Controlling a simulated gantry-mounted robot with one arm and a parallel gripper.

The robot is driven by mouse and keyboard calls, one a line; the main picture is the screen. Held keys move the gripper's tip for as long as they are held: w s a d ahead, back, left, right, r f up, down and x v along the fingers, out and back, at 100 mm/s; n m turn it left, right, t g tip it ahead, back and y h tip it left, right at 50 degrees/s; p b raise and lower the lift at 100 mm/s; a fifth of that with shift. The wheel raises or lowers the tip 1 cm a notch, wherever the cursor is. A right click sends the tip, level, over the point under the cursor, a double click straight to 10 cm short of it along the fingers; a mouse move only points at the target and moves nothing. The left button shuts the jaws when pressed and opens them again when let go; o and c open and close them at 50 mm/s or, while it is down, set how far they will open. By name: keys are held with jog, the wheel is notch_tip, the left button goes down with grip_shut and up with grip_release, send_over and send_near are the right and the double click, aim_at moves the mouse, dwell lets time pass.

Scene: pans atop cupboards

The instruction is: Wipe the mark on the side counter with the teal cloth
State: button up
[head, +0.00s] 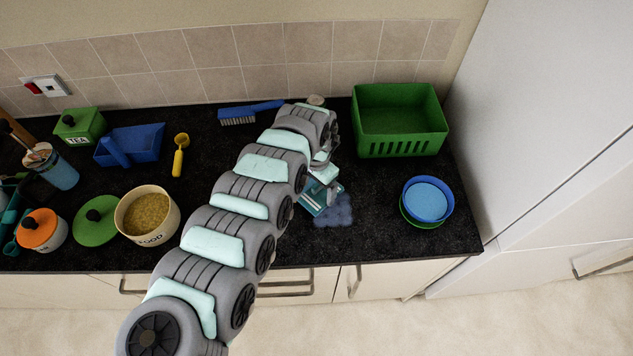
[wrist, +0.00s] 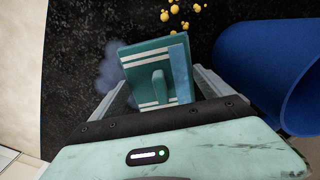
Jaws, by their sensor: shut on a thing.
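The teal cloth (wrist: 150,58), with white stripes, is folded into a small pad between the fingers of my gripper (wrist: 160,92) in the wrist view. My gripper (head: 325,188) is shut on it and low over the dark counter in the head view, where the cloth (head: 310,207) shows partly below the fingers. The mark (head: 334,212) is a blue-grey smudge just right of the cloth there. In the wrist view the mark (wrist: 113,68) shows at the cloth's left, partly covered by it. Whether the cloth touches the counter is hard to tell.
A blue bowl (head: 428,198) and a green basket (head: 400,120) stand right of the mark. A blue curved object (wrist: 270,70) is close at the right in the wrist view. Yellow bits (wrist: 175,12) lie beyond the cloth. A food pot (head: 147,215) stands left of my arm.

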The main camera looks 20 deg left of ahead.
jog(key=shift+f, duration=0.4)
jog(key=shift+f, duration=0.6)
jog(key=shift+r, duration=0.1)
dwell(0.4)
